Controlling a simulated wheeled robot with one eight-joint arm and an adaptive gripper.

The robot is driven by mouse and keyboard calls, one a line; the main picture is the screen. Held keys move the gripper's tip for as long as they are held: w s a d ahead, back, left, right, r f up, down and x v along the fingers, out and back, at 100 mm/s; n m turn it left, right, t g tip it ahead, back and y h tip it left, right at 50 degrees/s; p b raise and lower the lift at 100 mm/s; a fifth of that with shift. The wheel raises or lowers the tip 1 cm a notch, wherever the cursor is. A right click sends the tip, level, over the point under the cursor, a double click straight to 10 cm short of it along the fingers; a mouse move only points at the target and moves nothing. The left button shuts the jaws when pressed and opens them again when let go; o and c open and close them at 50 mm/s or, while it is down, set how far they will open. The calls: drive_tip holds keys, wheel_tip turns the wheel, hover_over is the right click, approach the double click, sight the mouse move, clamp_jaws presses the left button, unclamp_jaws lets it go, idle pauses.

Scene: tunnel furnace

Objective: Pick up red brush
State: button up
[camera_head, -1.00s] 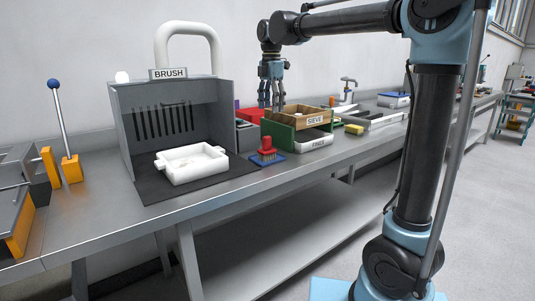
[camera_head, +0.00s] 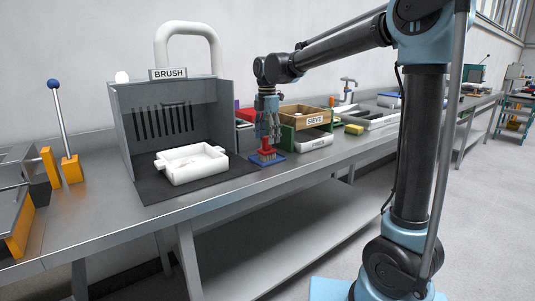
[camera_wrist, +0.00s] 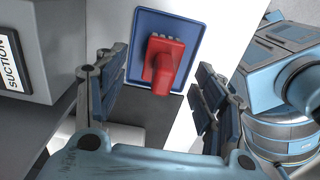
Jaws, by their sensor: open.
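The red brush (camera_head: 266,147) stands on a blue square pad (camera_head: 257,163) on the bench, to the right of the grey brush booth. My gripper (camera_head: 268,136) is right above it, pointing down, its fingers partly hiding the brush in the head view. In the wrist view the red brush (camera_wrist: 162,62) on its blue pad (camera_wrist: 193,22) shows between and beyond the two fingers. My gripper (camera_wrist: 165,98) is open there, with a clear gap on both sides of the brush and nothing held.
The grey booth (camera_head: 120,120) labelled BRUSH holds a white tray (camera_head: 191,176) at left. The wooden sieve box (camera_head: 301,114) and white fines drawer (camera_head: 316,143) stand close to the right of the brush. The bench front edge is clear.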

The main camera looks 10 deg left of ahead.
sight(267, 147)
drive_tip(key=shift+s+f, duration=0.15)
drive_tip(key=shift+f, duration=1.2)
drive_tip(key=shift+s+f, duration=0.1)
drive_tip(key=shift+f, duration=1.25)
drive_tip(key=shift+c, duration=0.5)
drive_tip(key=c, duration=1.2)
wheel_tip(267, 147, up, 10)
drive_tip(key=shift+r, duration=0.1)
